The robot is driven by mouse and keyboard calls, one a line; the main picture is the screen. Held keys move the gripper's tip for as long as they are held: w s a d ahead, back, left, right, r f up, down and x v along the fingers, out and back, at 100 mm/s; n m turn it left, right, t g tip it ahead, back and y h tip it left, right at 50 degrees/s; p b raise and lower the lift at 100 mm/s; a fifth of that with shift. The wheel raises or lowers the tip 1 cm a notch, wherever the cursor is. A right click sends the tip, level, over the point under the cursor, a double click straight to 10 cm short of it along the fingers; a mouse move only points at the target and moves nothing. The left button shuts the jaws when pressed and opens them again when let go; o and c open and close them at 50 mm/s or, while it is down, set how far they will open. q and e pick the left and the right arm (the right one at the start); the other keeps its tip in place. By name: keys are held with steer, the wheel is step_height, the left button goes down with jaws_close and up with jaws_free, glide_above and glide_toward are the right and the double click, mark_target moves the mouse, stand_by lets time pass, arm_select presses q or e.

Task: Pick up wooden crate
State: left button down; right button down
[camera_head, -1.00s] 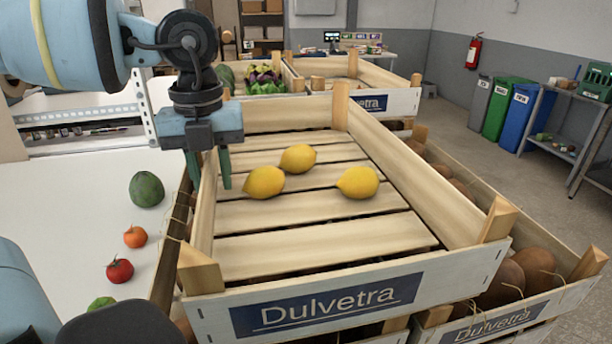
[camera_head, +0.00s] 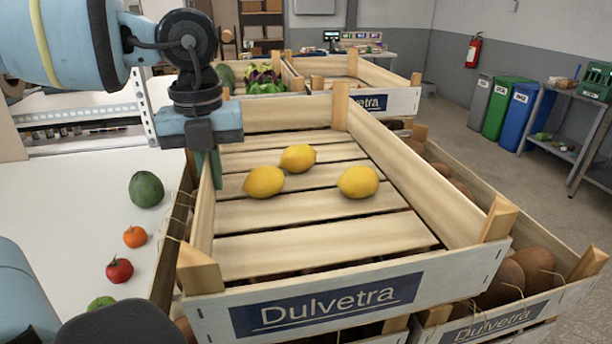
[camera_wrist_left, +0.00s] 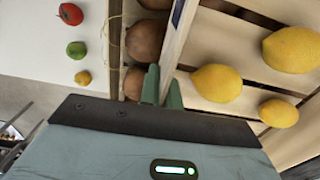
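The wooden crate (camera_head: 460,268) has slatted sides, corner posts and a blue "Dulvetra" label on its front. It sits level on top of other crates. Three lemons lie inside on its slats: one at left (camera_head: 264,181), one behind (camera_head: 298,158) and one at right (camera_head: 358,181). My left gripper (camera_head: 208,178) points down at the crate's left wall, toward the far end. In the left wrist view its green fingers (camera_wrist_left: 162,88) are closed on the thin wall (camera_wrist_left: 178,38), one on each side. My right gripper is not in view.
A white table at left holds an avocado (camera_head: 146,189), an orange fruit (camera_head: 135,237), a tomato (camera_head: 119,270) and a green fruit. A crate of brown round produce (camera_head: 520,270) stands at right. More crates (camera_head: 390,100) stand behind. Open floor lies further right.

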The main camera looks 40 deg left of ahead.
arm_select(q)
steer(key=shift+w+r, duration=0.1)
steer(key=shift+r, duration=0.1)
stand_by(0.6)
step_height(320, 180, up, 18)
stand_by(0.6)
steer(key=shift+f, duration=0.25)
step_height(320, 180, down, 16)
steer(key=shift+f, duration=0.25)
stand_by(0.7)
steer(key=shift+r, duration=0.1)
